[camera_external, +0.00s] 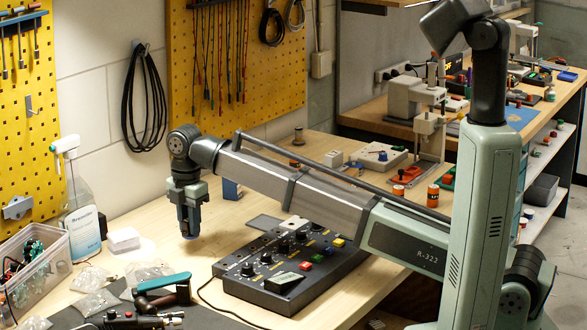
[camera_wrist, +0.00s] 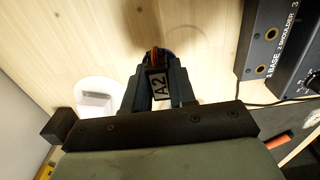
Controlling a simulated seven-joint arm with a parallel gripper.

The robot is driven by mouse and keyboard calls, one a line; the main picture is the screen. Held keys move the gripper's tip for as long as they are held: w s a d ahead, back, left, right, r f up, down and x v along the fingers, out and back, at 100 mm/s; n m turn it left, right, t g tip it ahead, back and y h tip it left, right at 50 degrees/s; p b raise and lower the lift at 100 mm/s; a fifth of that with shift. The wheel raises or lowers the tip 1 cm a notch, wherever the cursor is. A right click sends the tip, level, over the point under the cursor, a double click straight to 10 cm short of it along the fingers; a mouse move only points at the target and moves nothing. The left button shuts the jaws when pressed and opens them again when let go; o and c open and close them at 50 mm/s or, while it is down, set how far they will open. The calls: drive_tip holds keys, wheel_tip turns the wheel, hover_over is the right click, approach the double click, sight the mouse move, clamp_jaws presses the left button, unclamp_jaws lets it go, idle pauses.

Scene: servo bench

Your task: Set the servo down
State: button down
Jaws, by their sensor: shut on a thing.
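The servo (camera_wrist: 159,84) is a small dark block with a white label reading A2 and coloured wires at its far end. My gripper (camera_wrist: 158,75) is shut on it, one finger on each side, in the wrist view. In the external view my gripper (camera_external: 189,218) points straight down over the light wooden bench (camera_external: 215,262), left of the control box. The servo is mostly hidden by the fingers there, with a bluish part at their tips. I cannot tell whether it touches the bench.
A dark control box (camera_external: 290,262) with knobs and coloured buttons lies right of my gripper; its edge also shows in the wrist view (camera_wrist: 270,52). A small white block (camera_external: 123,240), a spray bottle (camera_external: 80,215) and a clear parts bin (camera_external: 32,268) stand left. Bare wood surrounds the gripper.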

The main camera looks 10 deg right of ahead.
drive_tip(key=shift+f, duration=1.95)
drive_tip(key=shift+f, duration=0.1)
drive_tip(key=c, duration=0.9)
unclamp_jaws()
wheel_tip(320, 180, up, 12)
drive_tip(key=shift+r, duration=0.15)
